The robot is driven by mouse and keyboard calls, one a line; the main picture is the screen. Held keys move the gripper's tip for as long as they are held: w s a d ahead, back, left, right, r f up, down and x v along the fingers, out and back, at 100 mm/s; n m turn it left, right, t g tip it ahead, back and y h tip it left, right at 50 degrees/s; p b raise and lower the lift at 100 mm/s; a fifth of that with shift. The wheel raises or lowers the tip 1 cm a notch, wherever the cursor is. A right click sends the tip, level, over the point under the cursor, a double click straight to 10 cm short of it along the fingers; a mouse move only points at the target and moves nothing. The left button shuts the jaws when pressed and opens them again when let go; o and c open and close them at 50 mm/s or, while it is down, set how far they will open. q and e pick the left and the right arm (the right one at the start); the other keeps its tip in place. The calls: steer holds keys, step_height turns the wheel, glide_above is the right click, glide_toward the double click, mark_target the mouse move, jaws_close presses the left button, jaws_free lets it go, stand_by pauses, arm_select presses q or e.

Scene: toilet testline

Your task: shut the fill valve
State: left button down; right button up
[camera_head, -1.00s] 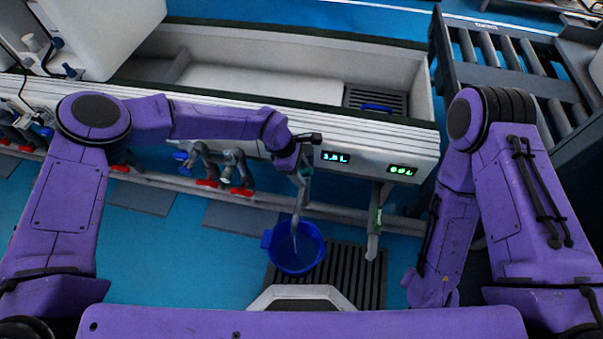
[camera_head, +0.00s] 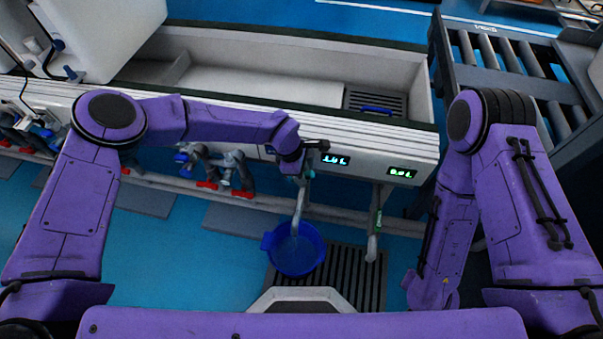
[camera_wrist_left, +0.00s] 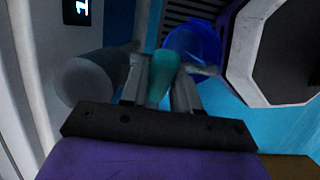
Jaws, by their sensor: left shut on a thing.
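The fill valve has a teal handle (camera_wrist_left: 162,75), which shows between the fingers in the left wrist view. My left gripper (camera_head: 305,172) is shut on that handle, at the front of the white trough; its fingers (camera_wrist_left: 160,92) lie on both sides of it. In the head view the wrist hides most of the valve. A grey spout (camera_head: 299,207) comes down from there over a blue bucket (camera_head: 276,262), which stands on the floor grate. I cannot tell clearly whether water runs. My right arm is folded at the right; its gripper is not seen.
Lit displays (camera_head: 336,160) and (camera_head: 402,172) sit on the trough front (camera_head: 230,115). A second spout (camera_head: 375,225) stands right of the bucket. Red-handled valves (camera_head: 207,184) line the pipe at left. A roller conveyor (camera_head: 505,60) is at right. Blue floor is open at left.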

arm_select(q)
steer(key=shift+s+d+y, duration=0.1)
steer(key=shift+y, duration=0.7)
steer(key=shift+f+t+y, duration=0.1)
steer(key=shift+t+y, duration=0.3)
steer(key=shift+y, duration=0.8)
steer(key=shift+f+t+y, duration=0.1)
steer(key=shift+t+y, duration=0.2)
steer(key=shift+y, duration=1.3)
